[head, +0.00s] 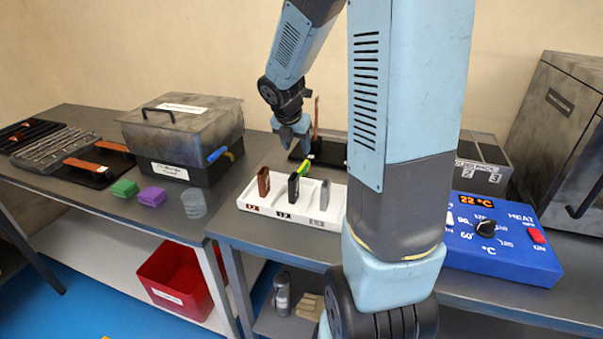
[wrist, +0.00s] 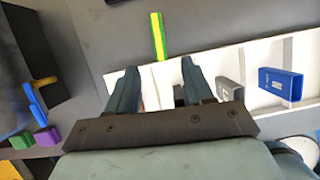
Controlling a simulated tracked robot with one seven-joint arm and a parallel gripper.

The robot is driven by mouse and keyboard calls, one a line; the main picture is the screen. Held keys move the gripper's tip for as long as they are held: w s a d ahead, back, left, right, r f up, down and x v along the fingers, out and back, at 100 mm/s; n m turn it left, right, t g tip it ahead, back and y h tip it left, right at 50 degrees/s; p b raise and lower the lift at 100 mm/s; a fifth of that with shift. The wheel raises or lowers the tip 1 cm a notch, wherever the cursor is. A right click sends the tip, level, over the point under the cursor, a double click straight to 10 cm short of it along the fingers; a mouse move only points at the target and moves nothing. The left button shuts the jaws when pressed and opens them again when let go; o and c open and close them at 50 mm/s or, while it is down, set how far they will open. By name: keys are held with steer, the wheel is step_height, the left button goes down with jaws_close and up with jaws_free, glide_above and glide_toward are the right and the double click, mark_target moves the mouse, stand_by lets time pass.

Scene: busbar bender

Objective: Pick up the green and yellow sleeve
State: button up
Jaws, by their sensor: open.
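The green and yellow sleeve (wrist: 158,36) shows in the wrist view as a narrow striped bar, its near end close to the far edge of the white tray (wrist: 262,55). In the head view the sleeve (head: 304,168) is partly hidden behind a black piece. I cannot tell whether it lies or stands. My gripper (wrist: 156,70) is open; in the wrist view the sleeve is just beyond the gap between its fingertips, with nothing held. In the head view my gripper (head: 294,136) hangs above and behind the tray.
The tray holds a brown piece (head: 263,182), a black piece (head: 293,187) and a grey piece (head: 324,194). A blue piece (wrist: 279,84) shows in the wrist view. A blue control box (head: 500,240) stands right; a lidded bin (head: 185,140) stands left.

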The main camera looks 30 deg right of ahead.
mark_target(301, 167)
steer(key=x, duration=1.3)
steer(key=shift+a, duration=0.15)
jaws_close()
stand_by(0.3)
